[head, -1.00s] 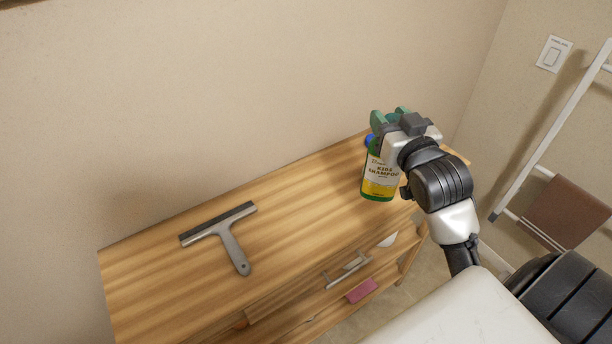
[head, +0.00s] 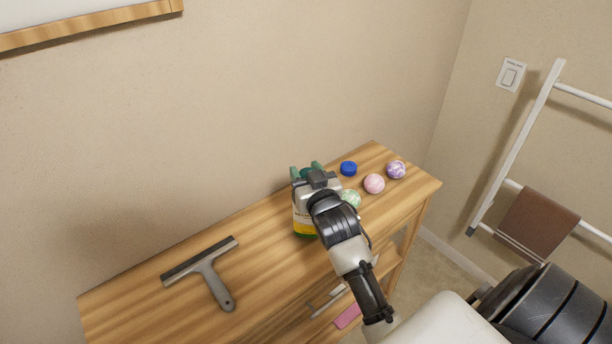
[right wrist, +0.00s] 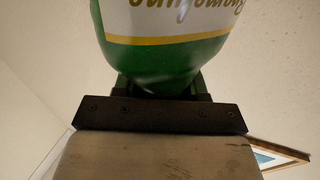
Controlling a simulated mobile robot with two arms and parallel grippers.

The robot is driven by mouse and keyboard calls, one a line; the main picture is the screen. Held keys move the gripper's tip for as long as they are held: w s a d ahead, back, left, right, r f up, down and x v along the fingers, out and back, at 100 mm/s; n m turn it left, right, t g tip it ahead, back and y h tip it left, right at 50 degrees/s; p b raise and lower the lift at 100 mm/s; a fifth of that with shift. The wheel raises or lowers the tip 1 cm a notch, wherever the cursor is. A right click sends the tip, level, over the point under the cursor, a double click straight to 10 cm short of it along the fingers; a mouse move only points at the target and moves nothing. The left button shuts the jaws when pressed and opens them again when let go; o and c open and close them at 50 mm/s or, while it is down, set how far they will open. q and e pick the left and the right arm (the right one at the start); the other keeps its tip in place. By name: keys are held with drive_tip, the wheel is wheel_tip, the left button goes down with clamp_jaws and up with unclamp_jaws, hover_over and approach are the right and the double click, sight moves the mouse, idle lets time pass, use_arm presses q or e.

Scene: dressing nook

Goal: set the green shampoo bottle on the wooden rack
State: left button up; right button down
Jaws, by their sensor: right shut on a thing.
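The green shampoo bottle (head: 304,224), with a white and yellow label, is in my right gripper (head: 307,172), partly hidden by the hand and arm. The right gripper is shut on it. In the right wrist view the green bottle (right wrist: 170,62) fills the top middle, just beyond the fingers. The bottle is over the wooden stand's top (head: 140,303); I cannot tell whether its base touches. This stand has a drawer and is the only rack-like wooden furniture in view; I cannot tell whether it is the wooden rack. My left gripper is not in view.
A grey squeegee (head: 207,273) lies left on the stand. A blue round object (head: 348,168), a pink ball (head: 374,184), a purple ball (head: 396,170) and a pale green ball (head: 350,199) are right of the bottle. A white ladder (head: 520,140) holds a brown towel (head: 537,222).

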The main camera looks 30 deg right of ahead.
drive_tip(key=shift+f, duration=0.7)
drive_tip(key=shift+f, duration=0.2)
drive_tip(key=c, duration=0.6)
unclamp_jaws()
drive_tip(key=shift+r, duration=0.25)
drive_tip(key=b+v, duration=0.2)
drive_tip(key=v, duration=1)
drive_tip(key=shift+b, duration=0.3)
